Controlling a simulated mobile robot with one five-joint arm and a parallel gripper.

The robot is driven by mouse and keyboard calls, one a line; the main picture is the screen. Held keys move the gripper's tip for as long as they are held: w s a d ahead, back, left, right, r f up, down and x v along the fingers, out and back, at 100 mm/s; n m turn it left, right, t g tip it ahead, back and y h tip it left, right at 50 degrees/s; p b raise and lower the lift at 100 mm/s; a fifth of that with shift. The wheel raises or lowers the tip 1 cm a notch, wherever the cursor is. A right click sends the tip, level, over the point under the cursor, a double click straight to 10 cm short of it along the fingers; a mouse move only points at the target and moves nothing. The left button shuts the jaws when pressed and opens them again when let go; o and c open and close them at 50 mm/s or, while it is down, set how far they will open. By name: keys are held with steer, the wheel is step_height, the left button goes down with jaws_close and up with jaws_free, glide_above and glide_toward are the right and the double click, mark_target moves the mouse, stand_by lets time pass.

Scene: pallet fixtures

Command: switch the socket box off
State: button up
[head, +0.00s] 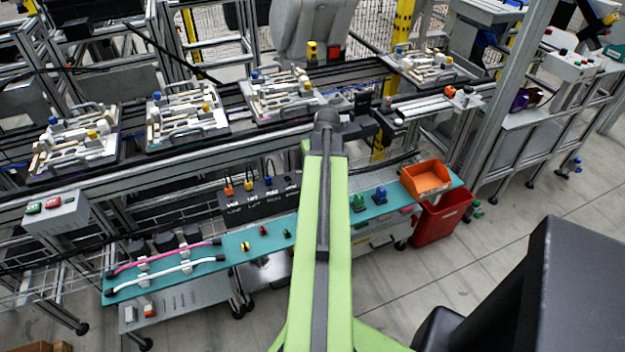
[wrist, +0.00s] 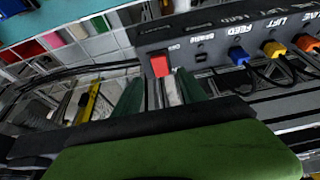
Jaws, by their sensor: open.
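The dark socket box (wrist: 215,45) fills the upper right of the wrist view, its labels upside down. Its red switch (wrist: 160,65) is near its left end there; I cannot tell which way it is set. My gripper (wrist: 160,90) is open, its two dark green fingers reaching toward the switch. The switch shows between and just beyond the fingertips; contact cannot be told. Blue, orange and yellow plugs are in the box's sockets, and one socket (wrist: 203,57) is empty. In the head view the box (head: 255,195) is left of my green arm, which hides its right end and my gripper.
A teal shelf (head: 215,262) with cables and small connectors runs in front of the box. An orange bin (head: 426,178) and a red crate (head: 441,217) stand at its right end. A conveyor with several fixture pallets (head: 187,118) is behind. Cables run close to the box.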

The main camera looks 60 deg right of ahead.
steer(key=b+x, duration=0.4)
steer(key=x, duration=0.2)
steer(key=shift+f, duration=0.1)
